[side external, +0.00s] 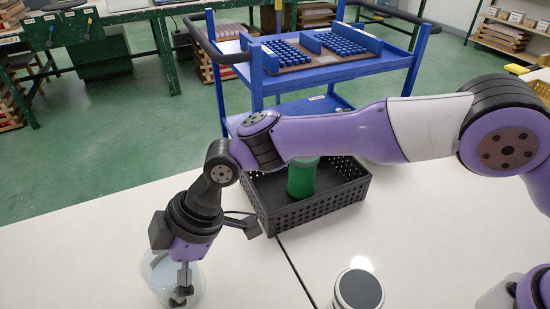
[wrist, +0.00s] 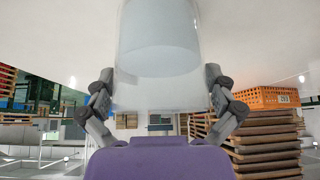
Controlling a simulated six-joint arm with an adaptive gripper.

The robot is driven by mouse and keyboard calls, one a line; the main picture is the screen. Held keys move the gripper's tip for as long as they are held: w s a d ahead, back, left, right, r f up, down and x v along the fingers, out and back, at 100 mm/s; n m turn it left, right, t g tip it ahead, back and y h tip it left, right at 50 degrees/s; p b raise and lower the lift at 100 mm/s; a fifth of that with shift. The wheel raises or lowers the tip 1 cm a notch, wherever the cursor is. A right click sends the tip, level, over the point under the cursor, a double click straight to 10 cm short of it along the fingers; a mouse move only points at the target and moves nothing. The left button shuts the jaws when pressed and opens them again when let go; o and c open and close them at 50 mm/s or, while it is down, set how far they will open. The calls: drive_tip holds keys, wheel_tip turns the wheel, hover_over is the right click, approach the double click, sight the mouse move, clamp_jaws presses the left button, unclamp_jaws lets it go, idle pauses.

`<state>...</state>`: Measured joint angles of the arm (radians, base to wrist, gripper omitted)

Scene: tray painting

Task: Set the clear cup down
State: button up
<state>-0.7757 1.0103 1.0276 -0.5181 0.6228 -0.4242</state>
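The clear cup (side external: 155,275) is a see-through tumbler with a pale bluish inside, at the lower left of the side view on the white table. It looks upright. My gripper (side external: 182,291) points down at the cup, one finger in front of its wall. In the wrist view the cup (wrist: 160,50) stands between the two fingers of my gripper (wrist: 160,85). The fingertips lie against its sides, so the gripper looks shut on it. Whether the cup's base touches the table cannot be told.
A black perforated crate (side external: 325,215) with a green cylinder (side external: 302,178) in it stands behind my arm. A white canister with a dark top (side external: 358,291) stands at the front. The white table (side external: 85,250) is clear around the cup. A blue cart (side external: 350,68) stands beyond.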

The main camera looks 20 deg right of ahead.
drive_tip(key=shift+r, duration=0.1)
drive_tip(key=shift+d+r, duration=0.1)
drive_tip(key=shift+r, duration=0.15)
drive_tip(key=w+d+r+m+t+h, duration=0.1)
drive_tip(key=d+r+m+t, duration=0.15)
drive_tip(key=d+r, duration=0.6)
drive_tip(key=w+d+r+m+t, duration=0.1)
drive_tip(key=w+d+r+m, duration=0.15)
drive_tip(key=d+r, duration=0.6)
drive_tip(key=s+d+f+m+h, duration=0.1)
drive_tip(key=s+d+m, duration=0.3)
drive_tip(key=d, duration=0.4)
drive_tip(key=s+d+f+m+t+h, duration=0.1)
drive_tip(key=s+d+m, duration=0.3)
drive_tip(key=d, duration=0.5)
drive_tip(key=s+d+f+m+t+h, duration=0.1)
drive_tip(key=s+d+m+h, duration=0.2)
drive_tip(key=d, duration=0.6)
drive_tip(key=shift+s+f+m+h, duration=0.25)
drive_tip(key=shift+s+m, duration=0.4)
drive_tip(key=shift+m, duration=0.55)
drive_tip(key=shift+a, duration=0.1)
